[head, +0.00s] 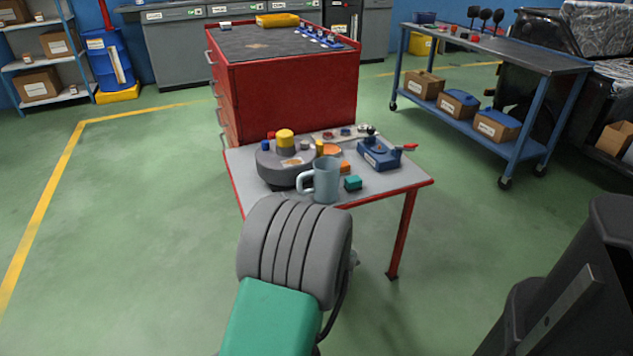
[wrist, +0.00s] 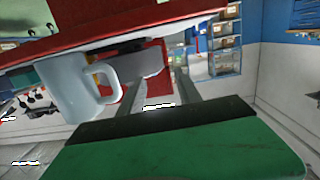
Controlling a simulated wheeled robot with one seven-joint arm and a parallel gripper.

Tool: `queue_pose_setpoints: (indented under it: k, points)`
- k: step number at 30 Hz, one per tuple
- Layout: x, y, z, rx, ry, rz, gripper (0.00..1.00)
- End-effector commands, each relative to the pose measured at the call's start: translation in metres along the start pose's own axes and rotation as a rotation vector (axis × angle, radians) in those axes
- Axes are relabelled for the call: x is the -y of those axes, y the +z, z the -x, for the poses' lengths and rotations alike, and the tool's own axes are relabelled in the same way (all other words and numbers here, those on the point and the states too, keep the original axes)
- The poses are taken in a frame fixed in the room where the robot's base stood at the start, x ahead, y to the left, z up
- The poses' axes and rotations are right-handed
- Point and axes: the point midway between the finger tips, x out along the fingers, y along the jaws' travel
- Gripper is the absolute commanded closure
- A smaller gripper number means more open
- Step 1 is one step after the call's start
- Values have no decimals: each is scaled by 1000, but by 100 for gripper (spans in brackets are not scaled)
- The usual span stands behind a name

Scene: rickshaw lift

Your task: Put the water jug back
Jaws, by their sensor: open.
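The water jug (head: 326,180) is a pale blue cup-like vessel with a handle on its left. It stands upright near the front edge of a small red-framed side table (head: 385,185). In the wrist view, which looks turned over, the jug (wrist: 68,92) is at left with its handle towards my fingers. My gripper (wrist: 156,88) is open, its two fingers apart, and nothing is clearly held between them. The jug's handle is just left of the left finger; I cannot tell if they touch. In the head view my own arm hides the gripper.
A round grey base with a yellow top (head: 285,160) stands beside the jug. A teal block (head: 352,183), an orange block and a blue device (head: 380,152) are close by. A red cabinet (head: 290,95) stands behind. The green floor to the left is clear.

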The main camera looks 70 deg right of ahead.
Motion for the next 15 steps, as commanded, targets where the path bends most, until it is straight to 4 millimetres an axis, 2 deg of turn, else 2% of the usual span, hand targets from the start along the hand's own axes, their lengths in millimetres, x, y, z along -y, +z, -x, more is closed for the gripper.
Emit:
queue_pose_setpoints:
  k: [1, 3, 4, 8, 15]
  points:
    - [-35, 0, 9, -36, 84, -13, 59]
    - [-61, -2, 18, -73, 153, -18, 59]
    - [-67, -3, 19, -81, 169, -18, 59]
    - [-75, -4, 6, -90, 183, -17, 59]
    - [-82, -3, -33, -90, 180, -16, 59]
